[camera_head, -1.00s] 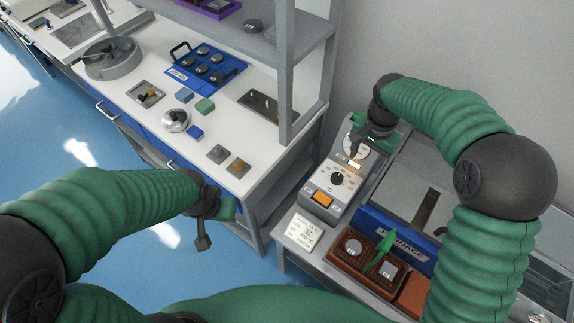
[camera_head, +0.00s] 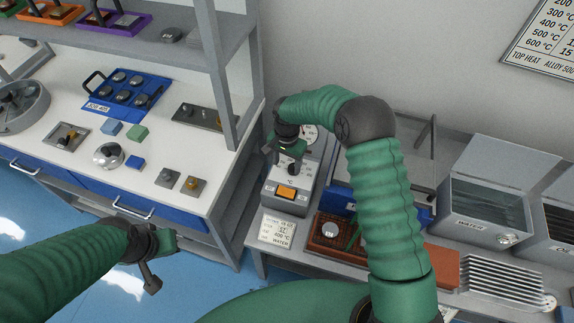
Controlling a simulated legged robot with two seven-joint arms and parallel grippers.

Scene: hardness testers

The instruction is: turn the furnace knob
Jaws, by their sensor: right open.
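The grey furnace control box (camera_head: 302,199) stands on the bench right of centre, with a round dial gauge (camera_head: 310,132) at its top and an orange switch (camera_head: 286,192) low on its front. Its dark knob (camera_head: 293,168) is partly covered by my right gripper (camera_head: 282,157). That gripper is open, pointing down over the knob; I cannot tell whether it touches it. The blue-fronted furnace (camera_head: 417,214) is mostly hidden behind my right arm. My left gripper (camera_head: 163,262) hangs over the floor at lower left, away from the box; its jaws are unclear.
A small card (camera_head: 278,231) lies in front of the box. A brown tray (camera_head: 324,243) with a metal sample is beside it. A water tank (camera_head: 486,215) and a finned rack (camera_head: 505,283) stand to the right. A white workbench (camera_head: 60,110) with shelves fills the left.

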